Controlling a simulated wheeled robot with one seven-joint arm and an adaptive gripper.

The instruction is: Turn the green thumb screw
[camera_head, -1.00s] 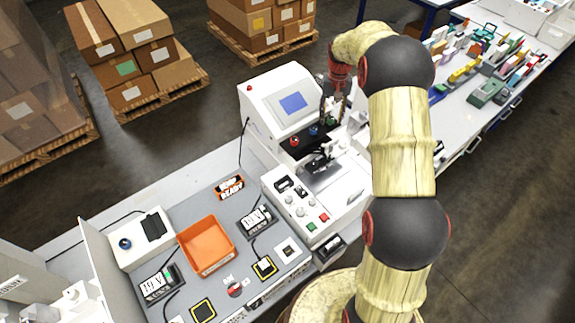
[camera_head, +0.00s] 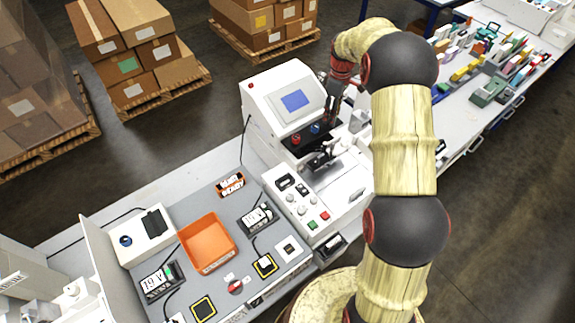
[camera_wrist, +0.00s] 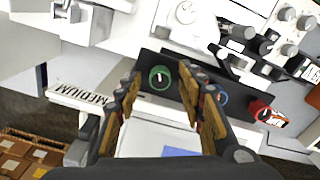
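The green thumb screw (camera_wrist: 160,78) is a round knob with a green ring and a white mark on a black panel (camera_wrist: 215,92). In the wrist view it shows between the two finger tips, with a gap on each side. My gripper (camera_wrist: 160,73) is open and empty, pointing toward the panel. A blue-ringed knob (camera_wrist: 221,98) and a red knob (camera_wrist: 260,109) sit farther right on the same panel. In the head view my gripper (camera_head: 333,103) is beside the white machine, and the green screw is hidden behind it.
The white plotter machine (camera_head: 262,103) has a blue screen (camera_head: 294,101). A control box (camera_head: 301,203) with buttons stands in front of it. An orange bin (camera_head: 208,246) lies on the grey bench at left. A metal mechanism (camera_head: 322,160) is close below the panel.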

